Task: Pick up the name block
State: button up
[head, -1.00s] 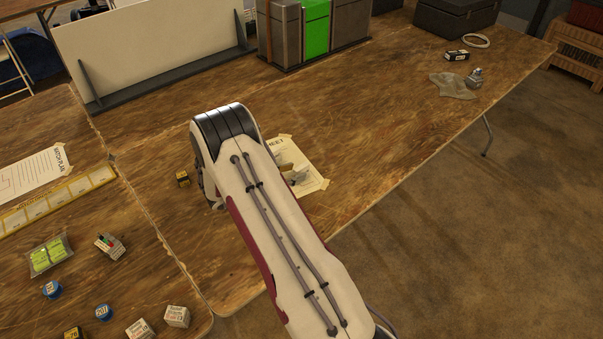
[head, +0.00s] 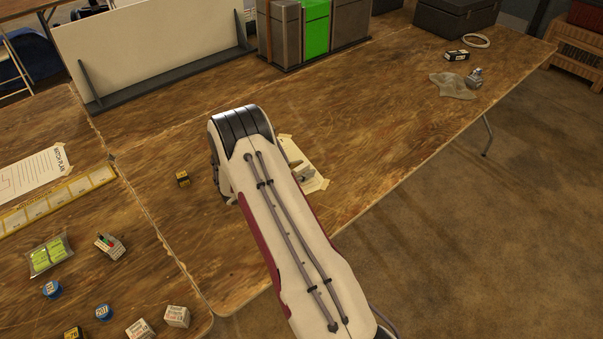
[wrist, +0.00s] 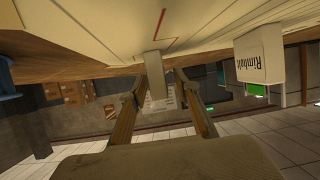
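A white block lettered "Rimholt" (wrist: 260,57) stands on a pale sheet at the right of the wrist view, which looks upside down. A narrow pale block (wrist: 154,72) shows between the fingertips of my gripper (wrist: 154,80). No name can be read on it. The fingers are spread, with a gap seen on each side of this block. In the head view, small pale blocks (head: 304,173) show on the paper sheet (head: 318,183), partly hidden by my arm. My gripper is hidden behind the arm there.
A small black-and-yellow block (head: 183,179) lies left of my arm. A long white panel (head: 150,50) and a green-and-grey box row (head: 315,30) stand at the back. Small items sit on the left table. A grey cloth (head: 452,86) lies far right; wood between is clear.

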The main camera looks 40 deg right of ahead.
aim_at(302, 166)
grip_shut()
jog(key=shift+r, duration=0.15)
jog(key=shift+r, duration=4.85)
